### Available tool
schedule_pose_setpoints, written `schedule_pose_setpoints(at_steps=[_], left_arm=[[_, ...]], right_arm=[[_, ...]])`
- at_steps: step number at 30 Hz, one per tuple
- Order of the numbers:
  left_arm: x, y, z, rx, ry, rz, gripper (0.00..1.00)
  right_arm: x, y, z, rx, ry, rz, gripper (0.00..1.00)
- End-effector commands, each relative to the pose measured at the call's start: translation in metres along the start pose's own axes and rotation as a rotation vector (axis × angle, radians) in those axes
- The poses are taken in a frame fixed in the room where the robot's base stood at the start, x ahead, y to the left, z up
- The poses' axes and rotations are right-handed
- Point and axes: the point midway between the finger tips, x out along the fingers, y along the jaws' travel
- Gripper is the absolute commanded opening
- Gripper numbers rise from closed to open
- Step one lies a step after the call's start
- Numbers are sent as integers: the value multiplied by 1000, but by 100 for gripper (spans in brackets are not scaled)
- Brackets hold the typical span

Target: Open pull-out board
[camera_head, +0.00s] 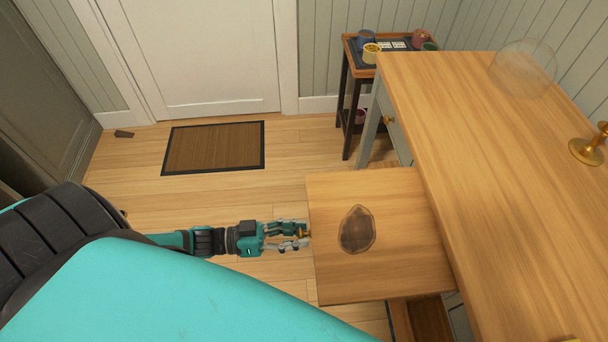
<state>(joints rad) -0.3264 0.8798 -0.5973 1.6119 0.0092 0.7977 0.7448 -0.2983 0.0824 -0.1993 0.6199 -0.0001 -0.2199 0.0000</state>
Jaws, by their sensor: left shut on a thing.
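The pull-out board (385,205) is a wooden panel that sticks out to the left from under the top of the wooden table (480,150). A dark, see-through oval thing (357,229) lies on the board. My left gripper (303,236) is at the board's left edge, shut on a small brass knob there. The fingers hide most of the knob. My right gripper is not in view.
A brass stand (590,147) and a clear glass dome (524,69) are on the table. A small side table (347,70) with mugs stands behind. A brown doormat (214,147) lies before the white door (200,50).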

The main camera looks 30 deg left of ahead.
Motion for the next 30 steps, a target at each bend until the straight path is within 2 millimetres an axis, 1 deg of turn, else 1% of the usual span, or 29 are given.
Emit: schedule_pose_setpoints(at_steps=[6,7,12,20,23,26,30], left_arm=[[0,-1,0,1,1,-1,0],[0,-1,0,1,1,-1,27],[0,-1,0,1,0,-1,49],[0,0,0,0,0,-1,49],[-6,0,0,-1,-2,-2,49],[-20,0,1,-3,-4,-2,49],[-50,0,2,-2,-7,-2,49]], right_arm=[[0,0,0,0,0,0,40],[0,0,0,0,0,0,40],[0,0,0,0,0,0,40],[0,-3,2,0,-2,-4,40],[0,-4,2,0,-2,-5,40],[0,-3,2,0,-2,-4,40],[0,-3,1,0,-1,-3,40]])
